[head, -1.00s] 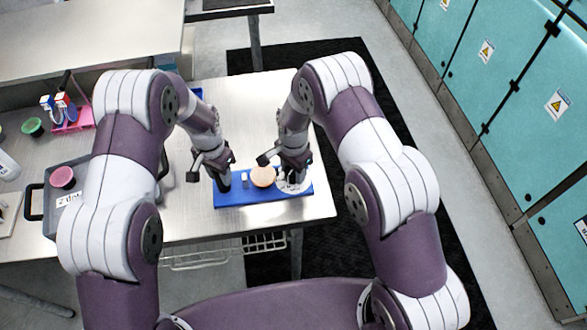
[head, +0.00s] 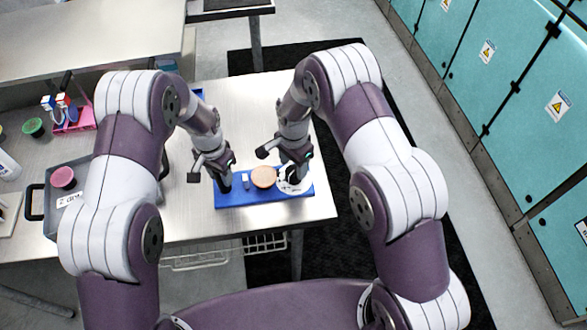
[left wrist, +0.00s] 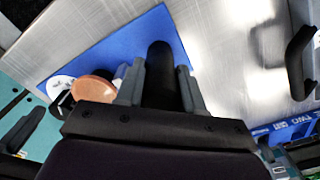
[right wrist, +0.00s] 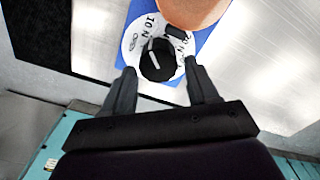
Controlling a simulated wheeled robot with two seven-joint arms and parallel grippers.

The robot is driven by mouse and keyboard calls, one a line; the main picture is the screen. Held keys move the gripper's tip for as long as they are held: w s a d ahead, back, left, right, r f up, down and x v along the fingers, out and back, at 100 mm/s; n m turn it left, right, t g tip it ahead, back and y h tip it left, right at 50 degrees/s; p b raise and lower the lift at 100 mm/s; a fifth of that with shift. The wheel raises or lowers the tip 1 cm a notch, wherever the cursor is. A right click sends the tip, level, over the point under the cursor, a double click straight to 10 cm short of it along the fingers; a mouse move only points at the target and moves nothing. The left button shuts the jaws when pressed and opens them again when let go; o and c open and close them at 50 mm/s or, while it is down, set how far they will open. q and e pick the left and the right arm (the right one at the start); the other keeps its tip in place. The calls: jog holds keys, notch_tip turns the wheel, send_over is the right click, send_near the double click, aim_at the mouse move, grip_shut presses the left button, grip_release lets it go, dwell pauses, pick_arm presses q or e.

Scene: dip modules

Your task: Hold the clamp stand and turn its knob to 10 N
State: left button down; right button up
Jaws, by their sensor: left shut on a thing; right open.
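The clamp stand has a blue base (head: 235,197) on the metal table, a round orange-tan disc (head: 263,177) and a white dial (right wrist: 131,50) at its right end in the head view. My left gripper (left wrist: 158,80) is shut on the stand's dark upright post (left wrist: 158,62). My right gripper (right wrist: 160,70) is open, with its fingertips on either side of the black knob (right wrist: 158,62); whether they touch it I cannot tell. The knob's white line points up, slightly left, near the "10 N" mark in the right wrist view.
A grey tray (head: 38,228) with a pink bowl (head: 63,177) stands at the left. A pink rack (head: 75,122) and a green bowl (head: 34,127) are behind it. The stand is near the table's front right corner. Teal cabinets (head: 500,80) line the right side.

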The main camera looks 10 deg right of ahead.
notch_tip(320, 180, up, 9)
jog(key=shift+f, duration=0.1)
pick_arm(q)
jog(key=c, duration=0.6)
grip_release()
jog(key=shift+r+p, duration=2.65)
jog(key=shift+r, duration=1.1)
pick_arm(e)
notch_tip(320, 180, up, 5)
send_over(293, 170)
jog(key=shift+r, duration=0.2)
